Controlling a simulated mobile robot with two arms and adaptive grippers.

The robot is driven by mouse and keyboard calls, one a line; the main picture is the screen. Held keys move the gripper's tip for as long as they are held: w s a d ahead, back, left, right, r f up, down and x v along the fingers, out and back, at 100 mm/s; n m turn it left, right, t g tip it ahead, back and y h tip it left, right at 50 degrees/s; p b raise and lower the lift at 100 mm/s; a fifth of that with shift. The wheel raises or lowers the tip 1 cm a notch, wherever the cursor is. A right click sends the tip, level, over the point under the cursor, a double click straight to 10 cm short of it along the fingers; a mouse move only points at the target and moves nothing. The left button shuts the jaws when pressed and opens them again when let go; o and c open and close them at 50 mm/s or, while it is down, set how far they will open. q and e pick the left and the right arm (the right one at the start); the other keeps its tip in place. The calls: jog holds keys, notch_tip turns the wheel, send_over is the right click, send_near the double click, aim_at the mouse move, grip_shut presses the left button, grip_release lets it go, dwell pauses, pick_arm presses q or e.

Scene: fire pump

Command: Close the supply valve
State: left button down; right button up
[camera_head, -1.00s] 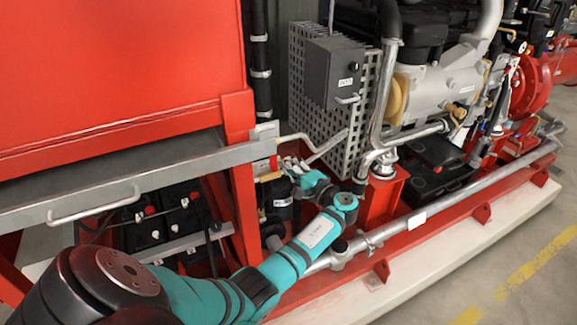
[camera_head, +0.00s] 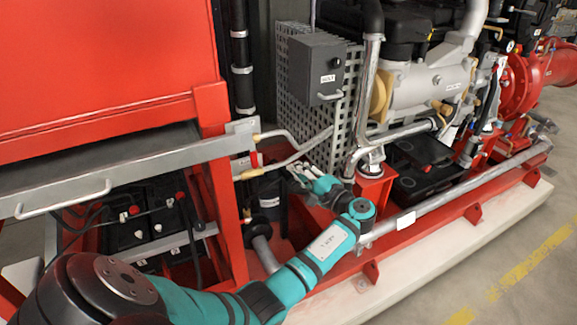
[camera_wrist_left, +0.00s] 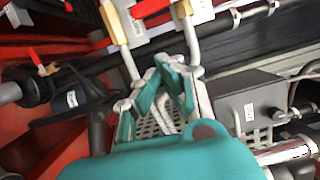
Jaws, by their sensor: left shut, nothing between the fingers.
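My left gripper (camera_head: 296,172) is shut and empty. It is in front of the perforated metal guard, to the right of the two pipe fittings. In the left wrist view its teal and grey fingers (camera_wrist_left: 170,68) point up toward two pipes with brass fittings. A red lever handle (camera_wrist_left: 150,8) shows by these fittings at the top edge. Another red lever (camera_wrist_left: 35,57) with a brass part sits at the left, clear of the fingers. No label marks either as the supply valve, so I cannot tell which it is. My right gripper is not in view.
A grey control box (camera_head: 316,68) is mounted on the perforated guard (camera_head: 296,110). The red cabinet (camera_head: 100,60) and its grey rail (camera_head: 110,170) stand left of my arm. Batteries (camera_head: 140,222) sit below. Open floor (camera_head: 520,265) lies at the lower right.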

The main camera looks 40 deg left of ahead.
pick_arm(q)
jog(key=shift+d, duration=1.45)
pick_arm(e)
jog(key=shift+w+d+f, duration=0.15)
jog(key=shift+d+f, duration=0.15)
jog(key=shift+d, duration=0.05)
pick_arm(q)
jog(key=shift+s, duration=0.1)
